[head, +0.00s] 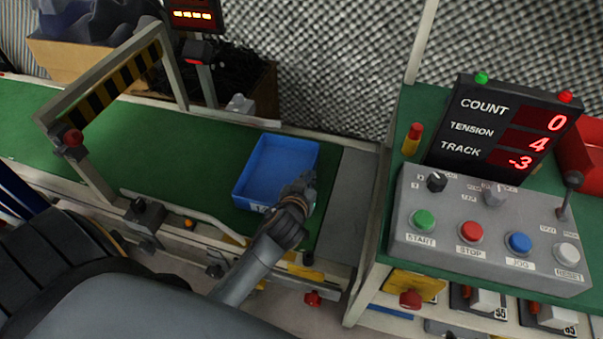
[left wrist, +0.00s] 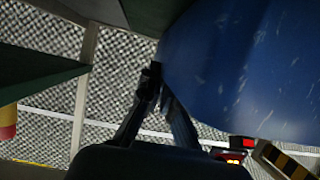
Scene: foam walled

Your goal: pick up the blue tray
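The blue tray (head: 275,165) is a shallow open box at the right end of the green conveyor belt. Its inside looks empty, and a small white label shows on its front wall. My left gripper (head: 302,193) is at the tray's near right corner, covering part of its rim. In the left wrist view the scratched blue tray surface (left wrist: 250,65) fills the right side. The fingers (left wrist: 160,80) there come close together at the tray's edge and look shut on its wall. My right gripper is not in view.
A control panel (head: 484,236) with buttons and a display (head: 503,133) stands right of the belt. A striped black-and-yellow gantry (head: 113,80) spans the belt at left. Green belt (head: 190,150) left of the tray is clear. A grey foam wall rises behind.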

